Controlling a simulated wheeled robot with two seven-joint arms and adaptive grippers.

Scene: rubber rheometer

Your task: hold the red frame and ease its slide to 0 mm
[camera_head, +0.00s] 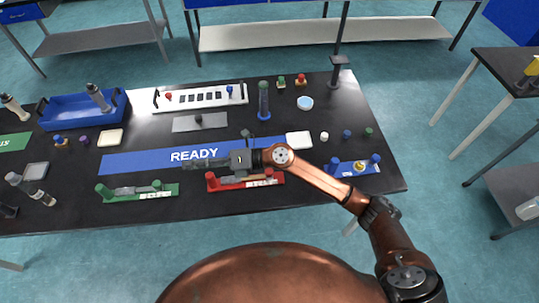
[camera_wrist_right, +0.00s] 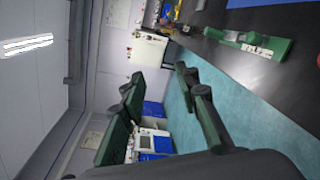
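The red frame (camera_head: 246,183) lies near the front edge of the table, with a raised post at each end and a grey slide (camera_head: 238,175) between them. The slide's position on its scale is too small to read. My right gripper (camera_head: 190,165) is above the table, behind and to the left of the red frame, pointing left and not touching it. In the wrist view its two fingers stand apart with nothing between them (camera_wrist_right: 158,80). My left gripper is not in view.
A green frame (camera_head: 137,192) stands left of the red one and a blue frame (camera_head: 352,169) to the right. The blue READY strip (camera_head: 130,162) lies behind. A blue tray (camera_head: 70,125), a white rack (camera_head: 200,107) and a dark green cylinder (camera_head: 263,108) stand farther back.

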